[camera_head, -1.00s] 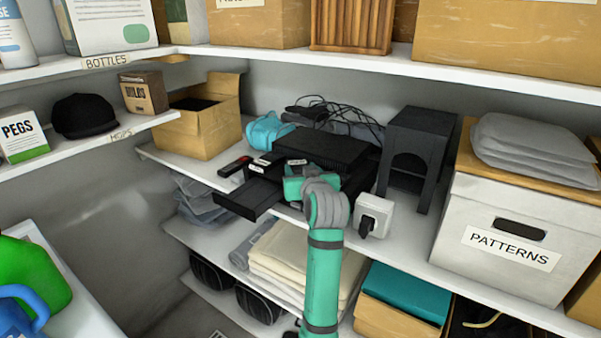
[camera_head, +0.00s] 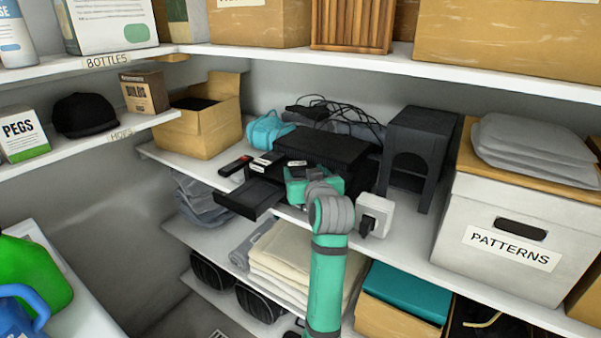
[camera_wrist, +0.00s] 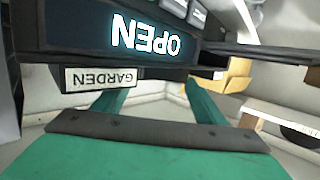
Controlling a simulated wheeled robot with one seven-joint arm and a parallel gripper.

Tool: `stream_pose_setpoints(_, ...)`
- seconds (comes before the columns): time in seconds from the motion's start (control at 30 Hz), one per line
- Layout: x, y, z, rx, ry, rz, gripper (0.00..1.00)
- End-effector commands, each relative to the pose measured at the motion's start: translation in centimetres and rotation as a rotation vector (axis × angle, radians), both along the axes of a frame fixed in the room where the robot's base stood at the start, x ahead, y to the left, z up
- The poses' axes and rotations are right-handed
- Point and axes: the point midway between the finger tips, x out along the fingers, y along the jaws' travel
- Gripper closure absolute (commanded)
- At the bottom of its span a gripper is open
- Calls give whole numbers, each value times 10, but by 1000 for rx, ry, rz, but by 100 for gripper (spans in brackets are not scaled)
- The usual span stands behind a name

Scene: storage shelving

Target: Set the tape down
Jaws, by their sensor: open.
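The tape, a dark block with a white label reading "GARDEN", (camera_wrist: 101,78) is close in front of my gripper in the wrist view. It appears to rest by a black player (camera_head: 322,146), whose lit display reads "OPEN" upside down in the wrist view (camera_wrist: 146,38). In the head view only a small white label (camera_head: 297,163) shows there, just behind my gripper (camera_head: 300,180). In the wrist view the two green fingers of my gripper (camera_wrist: 155,88) are spread with a gap between them. The tape's far side and any contact with the fingers are hidden.
A black open tray (camera_head: 249,198) juts out at left, with other black tapes (camera_head: 267,161) near it. A white plug adapter (camera_head: 375,214) stands at right, close to my arm. Behind are a black stand (camera_head: 418,150) and cables (camera_head: 335,110).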

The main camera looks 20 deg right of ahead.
Motion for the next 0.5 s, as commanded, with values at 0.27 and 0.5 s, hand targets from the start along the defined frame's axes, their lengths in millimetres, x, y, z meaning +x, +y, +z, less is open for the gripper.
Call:
stream_pose_setpoints(0.27,-52,13,12,-1,-4,7,35)
stream_pose_setpoints(0.5,-89,16,19,-1,-2,6,35)
